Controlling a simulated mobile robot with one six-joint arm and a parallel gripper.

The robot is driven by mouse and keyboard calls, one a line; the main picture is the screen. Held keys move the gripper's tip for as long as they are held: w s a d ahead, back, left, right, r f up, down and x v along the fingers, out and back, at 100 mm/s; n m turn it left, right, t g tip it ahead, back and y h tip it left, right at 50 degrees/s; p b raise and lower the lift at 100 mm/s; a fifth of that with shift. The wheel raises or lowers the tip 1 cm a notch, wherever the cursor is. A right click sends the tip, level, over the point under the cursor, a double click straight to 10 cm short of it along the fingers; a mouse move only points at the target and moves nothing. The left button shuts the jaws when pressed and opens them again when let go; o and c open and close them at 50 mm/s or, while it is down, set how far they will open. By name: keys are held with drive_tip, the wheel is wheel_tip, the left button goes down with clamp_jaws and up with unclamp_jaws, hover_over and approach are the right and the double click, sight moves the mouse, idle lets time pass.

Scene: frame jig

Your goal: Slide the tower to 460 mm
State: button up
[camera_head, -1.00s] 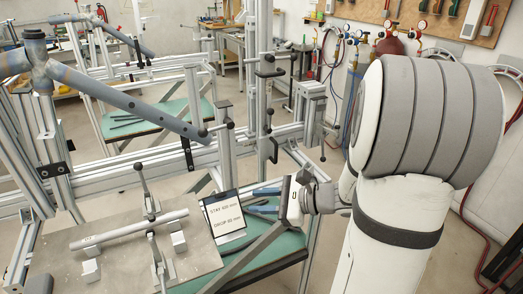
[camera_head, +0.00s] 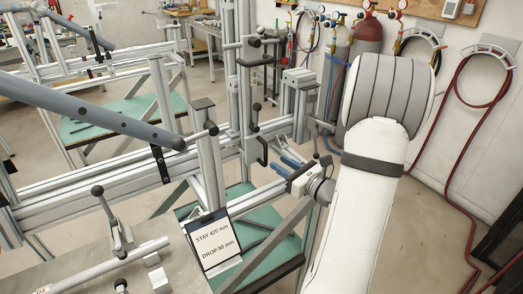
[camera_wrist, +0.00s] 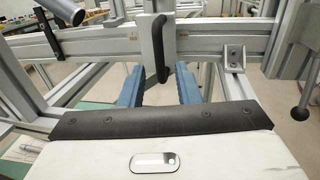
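The tower (camera_head: 243,85) is an upright aluminium post on the horizontal rail (camera_head: 85,193), with black clamp knobs and a black handle (camera_head: 262,150) low on its near side. In the wrist view the handle (camera_wrist: 163,50) stands upright in front of a pale plate. My gripper (camera_head: 283,163) is open, its blue fingers pointing toward the handle. In the wrist view the handle lies between the lines of the two fingers of my gripper (camera_wrist: 160,72); I see no contact and cannot tell whether it is between the tips. Small marks on the rail are unreadable.
A sign (camera_head: 212,240) reads "STAY 420 mm, DROP 60 mm". It stands by a grey plate (camera_head: 60,272) holding a clamped tube. A blue-grey frame tube (camera_head: 95,115) extends from the left. A diagonal brace (camera_head: 262,238) runs below my gripper.

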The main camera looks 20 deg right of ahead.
sight(266, 163)
drive_tip(key=x, duration=0.7)
drive_tip(key=shift+w+a+p, duration=0.1)
drive_tip(key=shift+p, duration=0.3)
drive_tip(key=shift+c, duration=0.2)
clamp_jaws()
